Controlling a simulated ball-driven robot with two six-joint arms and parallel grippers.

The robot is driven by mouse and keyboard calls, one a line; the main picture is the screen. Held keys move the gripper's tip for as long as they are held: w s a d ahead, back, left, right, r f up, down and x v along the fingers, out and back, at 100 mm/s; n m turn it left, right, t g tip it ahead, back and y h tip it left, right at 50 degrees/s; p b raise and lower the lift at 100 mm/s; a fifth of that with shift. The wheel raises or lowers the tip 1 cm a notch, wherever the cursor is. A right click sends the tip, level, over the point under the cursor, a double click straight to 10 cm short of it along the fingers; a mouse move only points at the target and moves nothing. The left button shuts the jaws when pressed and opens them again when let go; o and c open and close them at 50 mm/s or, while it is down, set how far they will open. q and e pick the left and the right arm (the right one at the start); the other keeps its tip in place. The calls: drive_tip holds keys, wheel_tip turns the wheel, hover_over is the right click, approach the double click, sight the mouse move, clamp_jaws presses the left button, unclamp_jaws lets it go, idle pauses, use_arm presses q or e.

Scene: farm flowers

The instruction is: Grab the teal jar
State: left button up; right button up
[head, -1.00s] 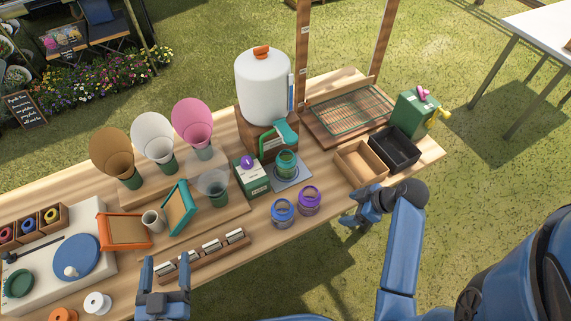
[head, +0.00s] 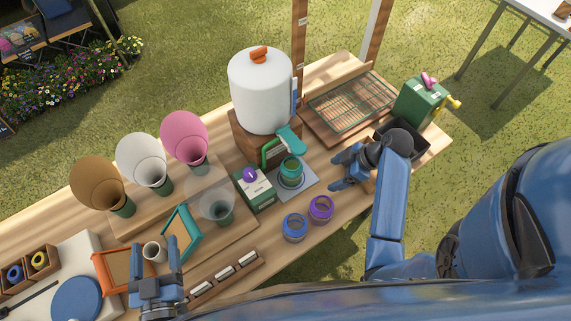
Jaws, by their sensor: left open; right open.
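The teal jar (head: 291,170) stands upright on a grey square plate (head: 302,187), below the teal tap of the white dispenser (head: 262,88). My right gripper (head: 337,172) is open and empty, a short way to the right of the jar, its fingers pointing left towards it. They do not touch the jar. My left gripper (head: 162,247) is open and empty at the lower left, near a beige cup (head: 154,252) and a teal frame (head: 181,233), far from the jar.
A blue jar (head: 295,227) and a purple jar (head: 321,209) stand in front of the plate. A green box (head: 256,189) with a purple knob is left of the teal jar. A black bin (head: 413,147) lies behind my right gripper. Paper cones stand at the left.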

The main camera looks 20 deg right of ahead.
sight(301, 168)
drive_tip(key=w+a, duration=0.1)
drive_tip(key=a, duration=0.1)
drive_tip(key=w+a+p, duration=0.1)
drive_tip(key=a, duration=0.2)
drive_tip(key=w+a+p, duration=0.1)
drive_tip(key=a, duration=0.1)
drive_tip(key=shift+w+a+r, duration=0.1)
drive_tip(key=shift+w+a, duration=0.05)
drive_tip(key=shift+a, duration=0.05)
drive_tip(key=shift+w+a, duration=0.2)
drive_tip(key=shift+a, duration=0.15)
drive_tip(key=shift+w+a, duration=0.2)
drive_tip(key=shift+a, duration=0.25)
drive_tip(key=a+f, duration=0.1)
drive_tip(key=w+a+f, duration=0.1)
drive_tip(key=a, duration=0.1)
drive_tip(key=shift+w+p, duration=0.15)
drive_tip(key=shift+p, duration=0.2)
drive_tip(key=shift+w+a+f, duration=0.1)
drive_tip(key=shift+f, duration=0.25)
drive_tip(key=c, duration=1)
